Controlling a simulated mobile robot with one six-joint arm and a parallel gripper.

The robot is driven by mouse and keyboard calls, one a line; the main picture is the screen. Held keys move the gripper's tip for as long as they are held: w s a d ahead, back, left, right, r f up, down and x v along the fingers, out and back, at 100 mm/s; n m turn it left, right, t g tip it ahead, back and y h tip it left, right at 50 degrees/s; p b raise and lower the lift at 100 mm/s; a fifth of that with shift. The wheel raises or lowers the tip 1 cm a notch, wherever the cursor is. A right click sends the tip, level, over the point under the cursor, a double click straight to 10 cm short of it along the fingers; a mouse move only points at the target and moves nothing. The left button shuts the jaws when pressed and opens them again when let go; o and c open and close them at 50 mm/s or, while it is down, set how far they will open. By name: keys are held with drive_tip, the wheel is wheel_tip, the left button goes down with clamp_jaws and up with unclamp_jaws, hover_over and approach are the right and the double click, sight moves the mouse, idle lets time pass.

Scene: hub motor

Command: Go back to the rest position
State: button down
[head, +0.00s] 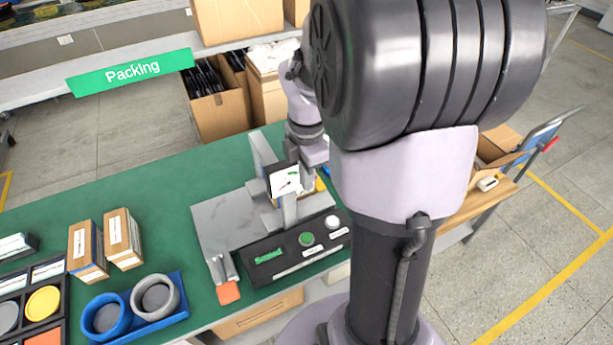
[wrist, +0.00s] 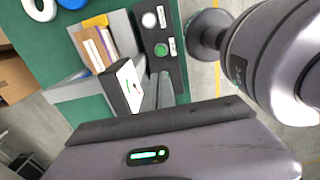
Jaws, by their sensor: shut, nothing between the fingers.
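I cannot tell whether the gripper touches the station.
The grey station (head: 222,220) has a black panel (head: 300,250) with a green button and a white button. Blue and grey rings (head: 155,296) in a blue holder and two small cartons (head: 122,238) stand to the left. A cart (head: 500,185) is at the right; floor beyond is open.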

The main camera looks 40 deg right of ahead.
drive_tip(key=shift+a, duration=0.1)
drive_tip(key=s+a+r+m+t+y+b, duration=0.1)
drive_tip(key=s+a+m+b, duration=0.3)
drive_tip(key=a+m, duration=0.5)
drive_tip(key=s+a+r+m+t+y+b, duration=0.1)
drive_tip(key=s+a+m+t+b, duration=0.3)
drive_tip(key=a+m, duration=0.6)
drive_tip(key=s+a+b, duration=0.1)
drive_tip(key=s+a, duration=0.1)
drive_tip(key=shift+a+m+t, duration=0.3)
drive_tip(key=shift+a, duration=0.05)
drive_tip(key=shift+s+r, duration=0.1)
